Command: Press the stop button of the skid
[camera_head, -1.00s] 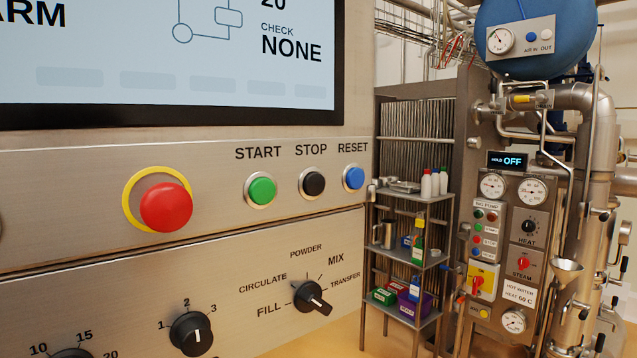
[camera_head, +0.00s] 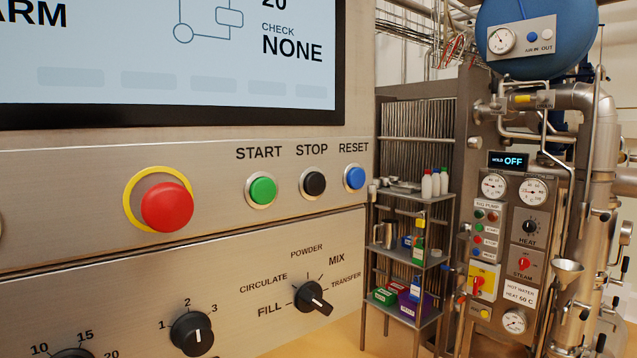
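The black STOP button (camera_head: 313,183) sits on the steel control panel (camera_head: 90,195), under its printed STOP label. The green START button (camera_head: 262,191) is to its left and the blue RESET button (camera_head: 354,177) to its right. A large red mushroom button (camera_head: 167,207) with a yellow ring is further left. A rotary selector (camera_head: 312,297) marked FILL, CIRCULATE, POWDER, MIX and TRANSFER is below. Neither of my grippers shows in the head view.
A display screen (camera_head: 200,55) is above the buttons. Right of the panel stands a metal shelf (camera_head: 408,254) with bottles and boxes. Beyond it is a second panel (camera_head: 496,225) with gauges, small buttons and pipes, below a blue tank (camera_head: 535,30). Nothing stands before the STOP button.

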